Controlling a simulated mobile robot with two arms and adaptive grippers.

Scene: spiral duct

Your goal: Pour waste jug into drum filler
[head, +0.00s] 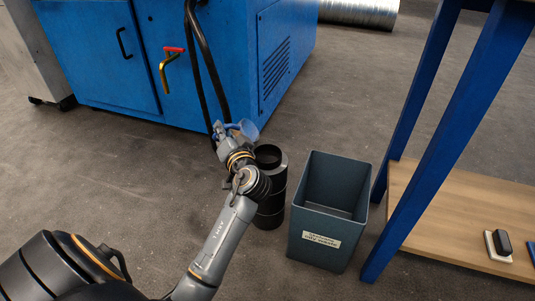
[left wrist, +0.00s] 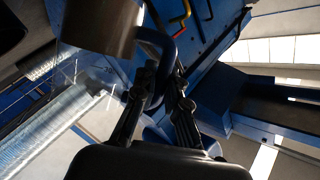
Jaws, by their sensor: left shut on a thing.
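The blue jug (head: 246,129) is beside the blue machine, and my left gripper (head: 226,137) is shut on it. The jug looks tilted, with its round rim toward the right, up and to the left of the black drum's opening. The black drum (head: 270,212) stands upright on the floor with a dark round filler opening (head: 268,154) on top. My arm covers part of its left side. In the left wrist view, the fingers (left wrist: 160,95) close around a blue handle (left wrist: 157,50). A dark cylindrical shape is beside it. Any liquid is hidden. My right gripper is not in view.
A grey open bin (head: 320,240) with a white label stands right of the drum. A blue-legged bench (head: 420,130) with a wooden lower shelf (head: 450,215) is farther right. Bare floor lies left.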

